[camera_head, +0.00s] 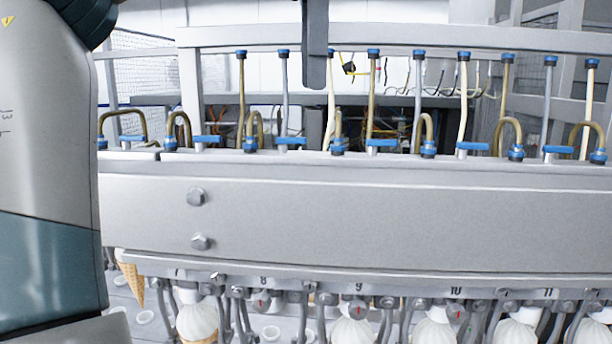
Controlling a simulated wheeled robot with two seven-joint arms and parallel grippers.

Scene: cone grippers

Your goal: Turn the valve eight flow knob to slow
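The valve eight flow knob (262,303) is a small grey round knob with a red mark, below the number 8 on the lower rail. The mark looks roughly upright, but it is too small to read its setting. A slow label cannot be made out. My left arm fills the left edge of the view, in front of the machine. I cannot make out the fingers of my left gripper, nor whether they touch anything. My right gripper does not show.
A wide grey beam (400,205) with two bolts crosses the view above the numbered rail (330,277). Similar knobs nine (358,311) and ten (457,314) lie to the right. Blue-handled valves and pipes line the top. White-topped cones and brackets crowd the space below.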

